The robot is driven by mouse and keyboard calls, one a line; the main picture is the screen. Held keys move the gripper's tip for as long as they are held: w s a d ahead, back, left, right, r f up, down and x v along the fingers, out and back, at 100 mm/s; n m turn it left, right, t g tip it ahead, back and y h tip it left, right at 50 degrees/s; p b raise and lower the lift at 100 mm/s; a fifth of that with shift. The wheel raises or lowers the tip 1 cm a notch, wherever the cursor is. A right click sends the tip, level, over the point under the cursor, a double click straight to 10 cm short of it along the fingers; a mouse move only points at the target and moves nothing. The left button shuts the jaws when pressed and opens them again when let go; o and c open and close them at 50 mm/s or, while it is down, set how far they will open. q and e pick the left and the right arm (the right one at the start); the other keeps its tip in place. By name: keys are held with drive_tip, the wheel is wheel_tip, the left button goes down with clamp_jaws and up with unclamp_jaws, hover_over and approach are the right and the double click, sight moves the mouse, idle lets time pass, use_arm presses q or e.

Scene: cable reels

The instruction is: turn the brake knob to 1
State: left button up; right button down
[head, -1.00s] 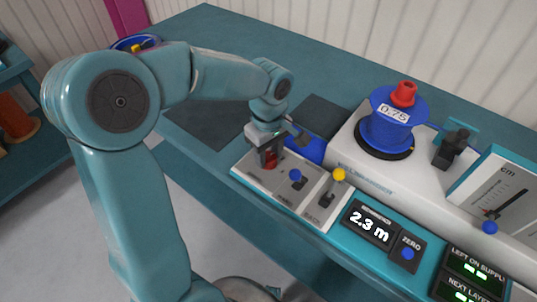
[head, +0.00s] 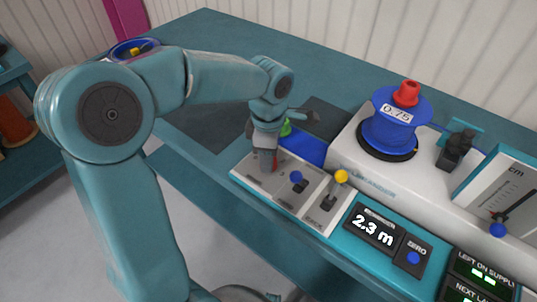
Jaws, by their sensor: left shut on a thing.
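The brake knob (head: 274,167) is a small red piece on the pale control panel (head: 284,199), mostly hidden behind my left gripper. My left gripper (head: 268,168) points down over it and is shut on it. The knob's pointer and scale marks are hidden or too small to read. My right gripper is not in view.
A display (head: 373,229) reads 2.3 m, beside a ZERO button (head: 413,258). A blue reel (head: 394,124) labelled 0.75 with a red top stands behind. A green thing (head: 286,129) shows behind my gripper.

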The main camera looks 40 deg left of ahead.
use_arm(q)
drive_tip(key=shift+w+r+n, duration=0.1)
drive_tip(key=shift+n, duration=0.2)
drive_tip(key=o, duration=1.1)
drive_tip(key=shift+c, duration=0.2)
wheel_tip(320, 180, up, 16)
drive_tip(key=p, duration=0.3)
drive_tip(key=shift+r, duration=0.15)
